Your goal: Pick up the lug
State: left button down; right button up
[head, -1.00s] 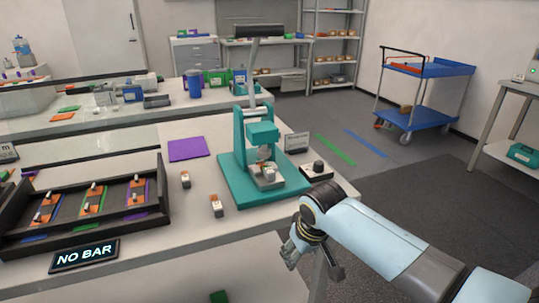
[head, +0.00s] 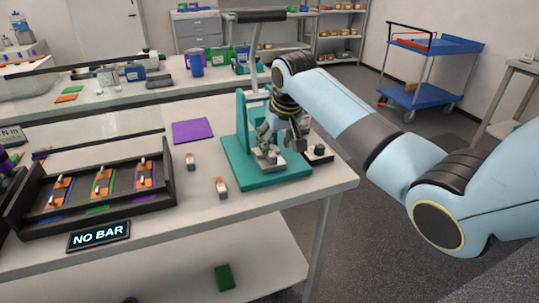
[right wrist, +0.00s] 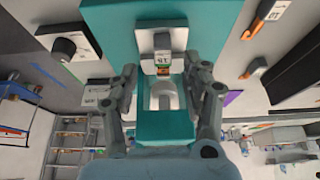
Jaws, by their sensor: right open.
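A small lug with a white label and an orange part (right wrist: 163,62) sits on the grey seat of the teal press (right wrist: 122,42). In the head view the teal press (head: 236,165) stands on the table, and my right gripper (head: 282,142) hangs over its seat, largely hiding the lug there. My right gripper (right wrist: 167,82) is open, with its fingers to either side of the lug in the right wrist view. I see no contact. Two similar small lugs (head: 221,187) (head: 190,161) lie on the table left of the press. My left gripper is not in view.
A purple mat (head: 192,131) lies behind the loose lugs. A box with a black knob (head: 318,151) is right of the press. The press handle (head: 254,16) rises above it.

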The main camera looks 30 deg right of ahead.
aim_at(271, 153)
jog(key=x, duration=0.4)
jog(key=shift+w+a+f, duration=0.1)
jog(key=shift+w+f, duration=0.1)
jog(key=shift+w, duration=0.2)
grip_shut()
